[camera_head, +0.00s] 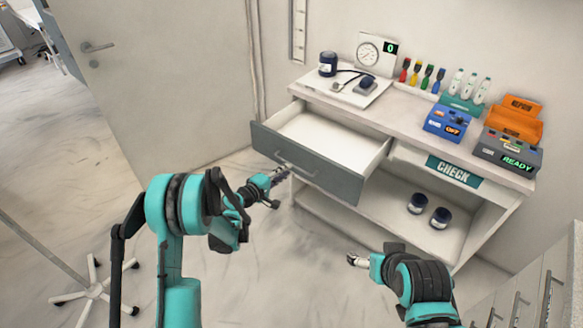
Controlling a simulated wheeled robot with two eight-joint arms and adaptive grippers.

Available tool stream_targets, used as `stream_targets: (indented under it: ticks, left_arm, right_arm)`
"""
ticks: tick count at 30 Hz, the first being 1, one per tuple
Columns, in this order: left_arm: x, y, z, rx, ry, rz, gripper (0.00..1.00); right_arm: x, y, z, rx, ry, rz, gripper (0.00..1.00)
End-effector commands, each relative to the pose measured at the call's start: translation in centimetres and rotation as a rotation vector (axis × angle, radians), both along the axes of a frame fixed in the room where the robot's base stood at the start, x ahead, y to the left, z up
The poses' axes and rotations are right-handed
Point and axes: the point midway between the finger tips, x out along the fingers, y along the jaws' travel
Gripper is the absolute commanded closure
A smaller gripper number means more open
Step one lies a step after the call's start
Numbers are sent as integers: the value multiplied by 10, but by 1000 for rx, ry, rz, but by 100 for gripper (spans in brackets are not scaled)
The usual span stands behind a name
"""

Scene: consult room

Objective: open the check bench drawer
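The check bench (421,122) stands against the wall with a teal CHECK label (453,170) on its front. Its grey-fronted drawer (335,182) is pulled well out, and its white inside (325,138) looks empty. A bar handle (293,165) is on the drawer front. My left gripper (277,187) is just below and left of the handle, very close to it; I cannot tell whether it touches it or how far its fingers are apart. My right gripper (353,259) is low in front of the bench, apart from the drawer; its fingers are too small to read.
On the bench top are a gauge (369,54), a dark jar (328,64), a blue box (444,124), a READY box (508,151) and an orange bin (514,119). Two dark jars (418,204) stand on the lower shelf. A wheeled stand (95,291) is at lower left. Floor before the bench is clear.

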Motion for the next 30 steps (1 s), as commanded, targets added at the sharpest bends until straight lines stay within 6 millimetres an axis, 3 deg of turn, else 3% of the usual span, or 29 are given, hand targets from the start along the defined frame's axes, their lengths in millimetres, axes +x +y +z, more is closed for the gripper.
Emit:
stream_targets:
  ticks: [4, 10, 30]
  left_arm:
    - [-26, 19, 7, 1, 1, 2, 84]
    - [-47, 34, 12, 0, 0, 0, 84]
    - [-53, 36, 16, 13, 0, -4, 84]
  right_arm:
    - [0, 0, 0, 0, 0, 0, 16]
    - [0, 0, 0, 0, 0, 0, 16]
    - [0, 0, 0, 0, 0, 0, 16]
